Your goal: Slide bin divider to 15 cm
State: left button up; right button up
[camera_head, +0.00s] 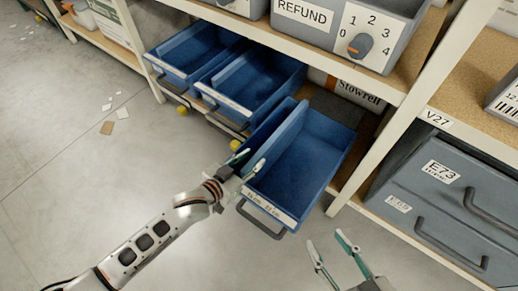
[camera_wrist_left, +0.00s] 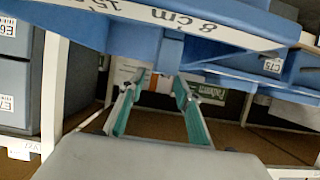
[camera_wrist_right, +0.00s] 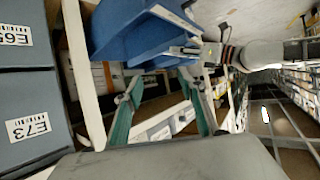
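The pulled-out blue bin (camera_head: 315,160) has a white strip (camera_head: 268,207) on its front edge. In the left wrist view that strip shows "8 cm" and "15" (camera_wrist_left: 200,25). A darker blue panel, apparently the divider (camera_head: 268,132), stands near the bin's left side. My left gripper (camera_head: 248,163) is at the bin's front left, by the panel's near end. Its fingers are apart, with a blue tab (camera_wrist_left: 170,55) just beyond and between the tips; contact cannot be told. My right gripper (camera_head: 330,245) is open and empty, in front of the bin to the right.
Two more blue bins (camera_head: 188,55) (camera_head: 255,85) are pulled out at the left. A shelf post (camera_head: 385,120) and grey drawers marked E73 (camera_head: 440,210) stand at the right. Grey bins with a dial (camera_head: 358,45) sit above. Paper scraps (camera_head: 107,128) lie on otherwise open floor.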

aim_at(259, 156)
pick_arm(q)
jog(key=b+x, duration=0.1)
jog(key=x, duration=0.1)
jog(key=f+b+x, duration=0.1)
jog(key=x, duration=0.2)
jog(key=shift+s, duration=0.15)
jog(key=shift+w+d, duration=0.2)
jog(key=shift+w, duration=0.1)
jog(key=shift+w+d, duration=0.2)
jog(key=shift+w, duration=0.1)
jog(key=shift+r, duration=0.15)
pick_arm(e)
jog(key=shift+w+a+r+m+y, duration=0.15)
jog(key=shift+a+m, duration=0.2)
jog(key=shift+a, duration=0.25)
jog(key=shift+s+a+r+m+y, duration=0.15)
jog(key=shift+a+m, duration=0.2)
jog(key=shift+a, duration=0.2)
pick_arm(q)
grip_shut()
pick_arm(e)
jog(key=shift+w, duration=0.15)
